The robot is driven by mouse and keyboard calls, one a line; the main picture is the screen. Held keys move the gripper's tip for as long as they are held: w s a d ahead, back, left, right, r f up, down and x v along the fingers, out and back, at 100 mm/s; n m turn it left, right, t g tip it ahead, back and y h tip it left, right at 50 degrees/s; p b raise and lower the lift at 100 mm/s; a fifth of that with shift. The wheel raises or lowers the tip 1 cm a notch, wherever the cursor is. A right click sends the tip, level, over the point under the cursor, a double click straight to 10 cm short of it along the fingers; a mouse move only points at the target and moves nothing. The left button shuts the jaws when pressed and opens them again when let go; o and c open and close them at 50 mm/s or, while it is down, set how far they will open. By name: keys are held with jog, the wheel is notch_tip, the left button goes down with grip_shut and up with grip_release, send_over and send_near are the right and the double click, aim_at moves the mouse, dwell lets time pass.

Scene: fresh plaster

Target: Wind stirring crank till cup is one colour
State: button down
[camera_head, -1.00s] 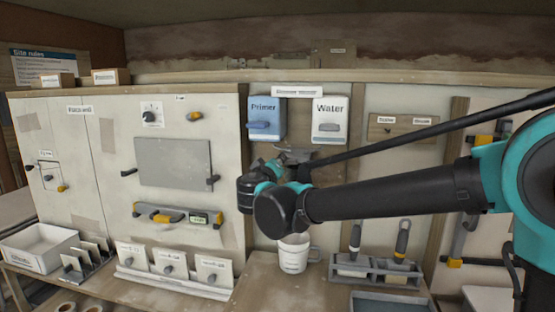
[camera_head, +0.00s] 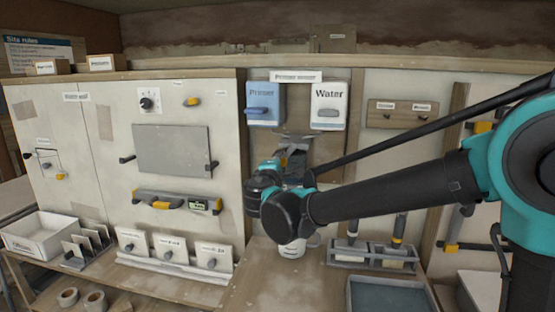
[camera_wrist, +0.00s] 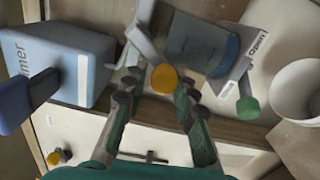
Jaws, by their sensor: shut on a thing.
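My gripper (camera_wrist: 158,98) is shut around a crank handle with a round yellow knob (camera_wrist: 163,78), which shows between its fingertips in the wrist view. A grey arm runs from the knob up beside a blue-grey see-through vessel (camera_wrist: 198,45). In the head view my gripper (camera_head: 285,172) is at the mixer below the dispensers, and my wrist hides most of the crank. The white cup (camera_head: 291,251) stands on the bench below, its upper part hidden by my wrist. A white round vessel, likely the cup (camera_wrist: 298,90), shows at the right in the wrist view. Its contents cannot be seen.
A blue Primer dispenser (camera_head: 264,103) and a white Water dispenser (camera_head: 329,104) hang above. A lever with a green knob (camera_wrist: 248,108) is close right of my gripper in the wrist view. A brush rack (camera_head: 372,256) stands right of the cup.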

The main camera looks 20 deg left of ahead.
jog(key=n, duration=0.1)
jog(key=d+n, duration=0.1)
jog(key=f+n, duration=0.1)
jog(key=shift+w+d+n, duration=0.25)
jog(key=shift+d+n, duration=0.05)
jog(key=shift+n, duration=0.1)
jog(key=n, duration=0.1)
jog(key=d+n, duration=0.1)
jog(key=n, duration=0.1)
jog(key=shift+w+d+f+n, duration=0.1)
jog(key=shift+w+d+n, duration=0.1)
jog(key=shift+d+n, duration=0.1)
jog(key=n, duration=0.1)
jog(key=d+n, duration=0.1)
jog(key=n, duration=0.1)
jog(key=shift+w+d+n, duration=0.2)
jog(key=shift+n, duration=0.1)
jog(key=shift+w+d+r+n, duration=0.1)
jog(key=shift+d+r+n, duration=0.75)
jog(key=shift+n, duration=2.35)
jog(key=shift+w+d+r+n, duration=0.15)
jog(key=shift+r+n, duration=1.25)
jog(key=shift+n, duration=1.8)
jog(key=shift+w+d+r+n, duration=0.1)
jog(key=shift+d+r+n, duration=0.75)
jog(key=shift+n, duration=2.35)
jog(key=shift+a+r, duration=0.3)
jog(key=c, duration=1.3)
grip_release()
